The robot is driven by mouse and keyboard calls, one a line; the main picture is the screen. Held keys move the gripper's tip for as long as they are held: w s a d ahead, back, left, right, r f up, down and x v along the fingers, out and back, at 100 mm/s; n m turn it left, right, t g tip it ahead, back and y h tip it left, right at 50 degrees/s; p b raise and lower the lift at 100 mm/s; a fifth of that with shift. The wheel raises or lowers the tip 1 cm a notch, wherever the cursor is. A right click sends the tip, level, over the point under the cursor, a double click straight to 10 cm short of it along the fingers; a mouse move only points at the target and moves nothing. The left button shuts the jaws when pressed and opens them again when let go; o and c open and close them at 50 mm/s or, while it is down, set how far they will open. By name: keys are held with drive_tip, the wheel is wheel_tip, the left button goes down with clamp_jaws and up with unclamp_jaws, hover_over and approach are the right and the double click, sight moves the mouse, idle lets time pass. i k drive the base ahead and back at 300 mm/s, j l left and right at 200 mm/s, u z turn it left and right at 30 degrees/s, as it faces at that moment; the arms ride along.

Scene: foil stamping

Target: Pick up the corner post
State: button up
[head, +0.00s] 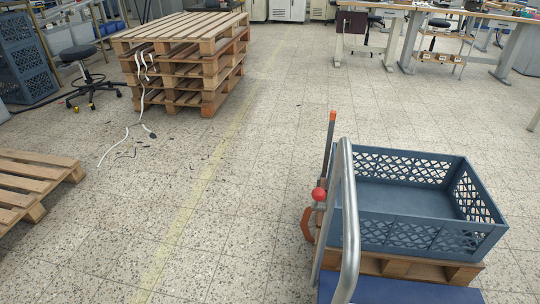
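I cannot make out a thing that is clearly the corner post. A thin dark upright bar (328,151) with an orange tip stands at the left side of a blue-grey crate; I cannot tell whether it is the post or a lever. My gripper is not in view.
The open, empty-looking crate (400,231) sits on a wooden pallet (398,265) behind a curved metal handle (349,215) and a red knob (319,194). Stacked pallets (183,58), a stool (82,77) and a loose cable (128,131) stand or lie left. The middle floor is clear.

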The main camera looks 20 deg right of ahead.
sight(333, 113)
drive_tip(key=u, duration=1.55)
drive_tip(key=i+j+u, duration=0.15)
drive_tip(key=u, duration=1.1)
drive_tip(key=i+z, duration=0.55)
drive_tip(key=z, duration=0.2)
drive_tip(key=i+j+z, duration=0.1)
drive_tip(key=i+z, duration=0.3)
drive_tip(key=i+l+z, duration=0.1)
drive_tip(key=z, duration=0.35)
drive_tip(key=i+z, duration=0.3)
drive_tip(key=z, duration=0.15)
drive_tip(key=i+z, duration=0.2)
drive_tip(key=z, duration=0.25)
drive_tip(key=i+l+z, duration=0.15)
drive_tip(key=i+z, duration=0.35)
drive_tip(key=i+j+z, duration=0.1)
drive_tip(key=i+z, duration=0.5)
drive_tip(key=i, duration=0.65)
drive_tip(key=i+z, duration=0.15)
drive_tip(key=i, duration=0.55)
drive_tip(key=i+z, duration=0.1)
drive_tip(key=i, duration=0.65)
drive_tip(key=i+j+z, duration=0.1)
drive_tip(key=i, duration=0.65)
drive_tip(key=i+z, duration=0.45)
drive_tip(key=i+j+z, duration=0.2)
drive_tip(key=i+z, duration=0.25)
drive_tip(key=i, duration=0.25)
